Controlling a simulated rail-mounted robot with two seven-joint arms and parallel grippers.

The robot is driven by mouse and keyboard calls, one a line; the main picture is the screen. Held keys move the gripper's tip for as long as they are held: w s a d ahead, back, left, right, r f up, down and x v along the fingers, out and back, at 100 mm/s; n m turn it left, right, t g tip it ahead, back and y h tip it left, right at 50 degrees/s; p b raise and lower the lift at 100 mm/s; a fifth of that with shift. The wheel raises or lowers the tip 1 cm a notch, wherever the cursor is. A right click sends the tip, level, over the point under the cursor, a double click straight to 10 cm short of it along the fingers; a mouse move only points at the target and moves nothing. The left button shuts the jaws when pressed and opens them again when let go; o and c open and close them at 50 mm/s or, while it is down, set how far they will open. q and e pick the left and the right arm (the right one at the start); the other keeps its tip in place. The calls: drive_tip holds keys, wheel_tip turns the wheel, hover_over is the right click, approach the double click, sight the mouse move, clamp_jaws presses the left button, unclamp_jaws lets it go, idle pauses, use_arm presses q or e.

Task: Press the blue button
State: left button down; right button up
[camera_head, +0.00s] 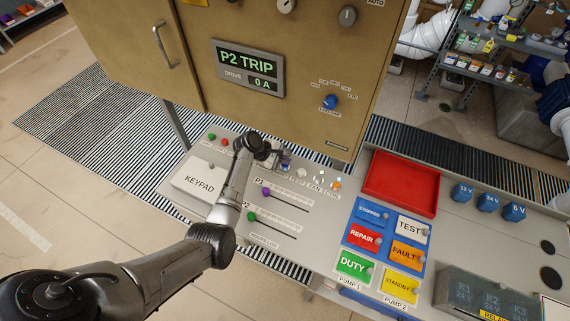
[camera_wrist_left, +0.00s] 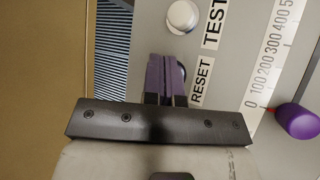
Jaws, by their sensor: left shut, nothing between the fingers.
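My left gripper (camera_head: 284,162) is over the console's button row, beside the TEST label. In the left wrist view its two purplish fingers (camera_wrist_left: 161,72) are together with nothing between them. The fingertips are at a dark bluish round button (camera_wrist_left: 182,71) beside the RESET label; only its edge shows past the fingers. I cannot tell whether the fingertips touch it or whether it is pressed in. My right gripper is in neither view.
A white button (camera_wrist_left: 182,16) by the TEST label and an orange button (camera_head: 336,185) are close by. A purple slider knob (camera_head: 266,191), a green slider knob (camera_head: 252,216) and a red tray (camera_head: 433,210) are also on the console. The cabinet (camera_head: 300,110) rises behind.

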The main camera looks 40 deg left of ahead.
sight(284, 166)
use_arm(q)
drive_tip(key=shift+f, duration=0.4)
idle(0.3)
idle(0.4)
drive_tip(key=shift+r, duration=0.2)
drive_tip(key=shift+r+p, duration=0.65)
drive_tip(key=shift+p, duration=0.35)
drive_tip(key=shift+r, duration=0.1)
wheel_tip(284, 166, up, 5)
drive_tip(key=p, duration=0.6)
